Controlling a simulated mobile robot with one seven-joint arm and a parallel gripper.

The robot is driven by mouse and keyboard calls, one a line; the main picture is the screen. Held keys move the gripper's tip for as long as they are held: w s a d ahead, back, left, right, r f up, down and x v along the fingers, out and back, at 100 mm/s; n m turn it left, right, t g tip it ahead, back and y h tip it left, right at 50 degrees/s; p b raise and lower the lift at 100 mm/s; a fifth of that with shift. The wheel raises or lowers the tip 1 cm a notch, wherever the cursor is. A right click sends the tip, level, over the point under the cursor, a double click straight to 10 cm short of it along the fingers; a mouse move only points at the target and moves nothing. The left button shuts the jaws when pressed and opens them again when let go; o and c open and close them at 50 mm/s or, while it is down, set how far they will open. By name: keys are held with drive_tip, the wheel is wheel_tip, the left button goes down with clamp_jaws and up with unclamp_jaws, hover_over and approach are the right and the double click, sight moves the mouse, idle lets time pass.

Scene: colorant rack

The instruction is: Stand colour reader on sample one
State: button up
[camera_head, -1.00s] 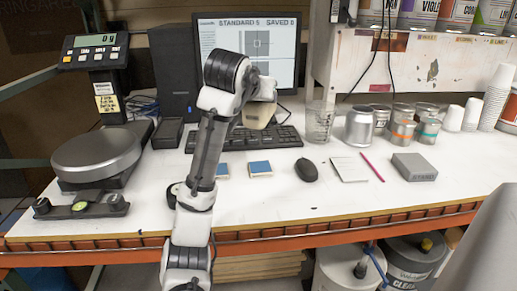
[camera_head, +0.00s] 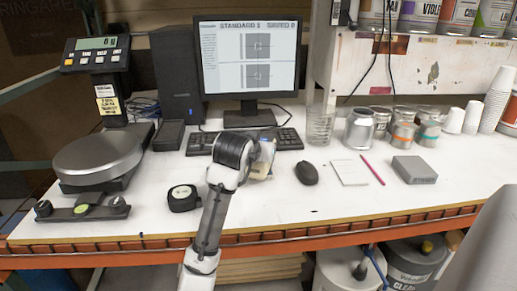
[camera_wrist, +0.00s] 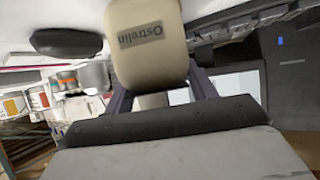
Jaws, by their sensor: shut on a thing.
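The cream colour reader, with a dark label, fills the upper middle of the wrist view (camera_wrist: 152,45) and sits between the dark fingers of my gripper (camera_wrist: 162,92), which is shut on it. In the head view the reader (camera_head: 264,158) shows at the right of my wrist, low over the bench in front of the keyboard. My arm and the reader cover the place where the two blue sample cards lay, so I cannot tell whether the reader touches a card.
The mouse (camera_head: 307,172) lies close right of the reader, with a notepad (camera_head: 350,172), pink pencil (camera_head: 373,170) and grey block (camera_head: 414,169) beyond. A black tape measure (camera_head: 184,198) lies left of my arm. The keyboard (camera_head: 285,138) and monitor (camera_head: 247,60) stand behind.

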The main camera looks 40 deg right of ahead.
drive_tip(key=o, duration=1.5)
drive_tip(key=shift+c, duration=0.2)
drive_tip(key=shift+r, duration=0.1)
